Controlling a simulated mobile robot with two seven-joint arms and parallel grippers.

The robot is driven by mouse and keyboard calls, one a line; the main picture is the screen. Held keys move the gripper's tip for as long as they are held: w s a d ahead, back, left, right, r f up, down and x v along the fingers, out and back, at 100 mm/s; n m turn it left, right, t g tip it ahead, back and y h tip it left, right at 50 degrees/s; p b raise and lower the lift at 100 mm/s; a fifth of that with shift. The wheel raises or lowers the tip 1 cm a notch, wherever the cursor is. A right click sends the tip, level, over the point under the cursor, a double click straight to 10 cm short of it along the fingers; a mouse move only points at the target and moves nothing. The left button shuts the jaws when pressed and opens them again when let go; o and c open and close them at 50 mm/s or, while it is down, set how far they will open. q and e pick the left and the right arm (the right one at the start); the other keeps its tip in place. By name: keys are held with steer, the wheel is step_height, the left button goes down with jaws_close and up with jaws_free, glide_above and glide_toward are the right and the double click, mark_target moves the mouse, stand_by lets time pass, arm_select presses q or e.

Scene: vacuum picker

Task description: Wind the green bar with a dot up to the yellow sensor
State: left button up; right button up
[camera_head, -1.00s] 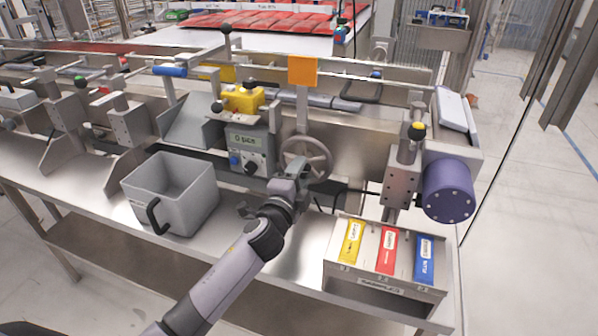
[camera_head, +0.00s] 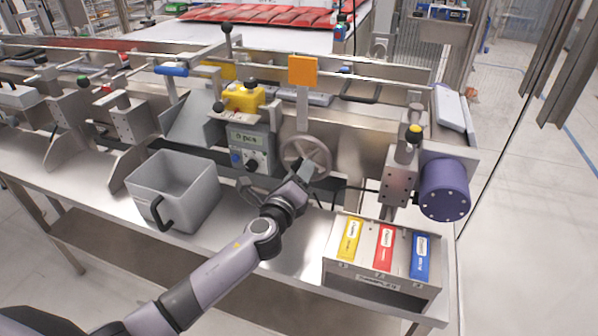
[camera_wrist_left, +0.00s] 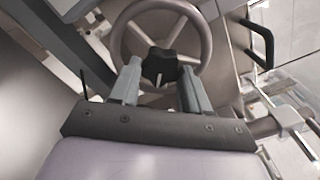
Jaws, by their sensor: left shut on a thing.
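My left gripper (camera_head: 306,172) is at the grey handwheel (camera_head: 322,150), near the middle of the work table. In the left wrist view its two fingers (camera_wrist_left: 160,84) stand on either side of a black star-shaped knob (camera_wrist_left: 160,62) at the front of the handwheel (camera_wrist_left: 205,42), and it is shut on this knob. A yellow block (camera_head: 243,98), which may be the yellow sensor, sits above a grey control box (camera_head: 248,142) to the left of the wheel. I cannot make out a green bar with a dot. My right gripper is not in view.
A grey bin (camera_head: 186,196) with a black handle stands left of my arm. A sample box (camera_head: 385,274) with yellow, red and blue labels stands at the right. A purple motor (camera_head: 444,190) is behind it. An orange plate (camera_head: 302,70) stands above the wheel.

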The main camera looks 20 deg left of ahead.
arm_select(q)
steer(key=shift+m, duration=0.5)
steer(key=o, duration=1.1)
steer(key=shift+c, duration=0.2)
steer(key=shift+s, duration=0.1)
steer(key=s, duration=0.7)
steer(key=shift+a+p, duration=0.15)
steer(key=shift+p, duration=0.3)
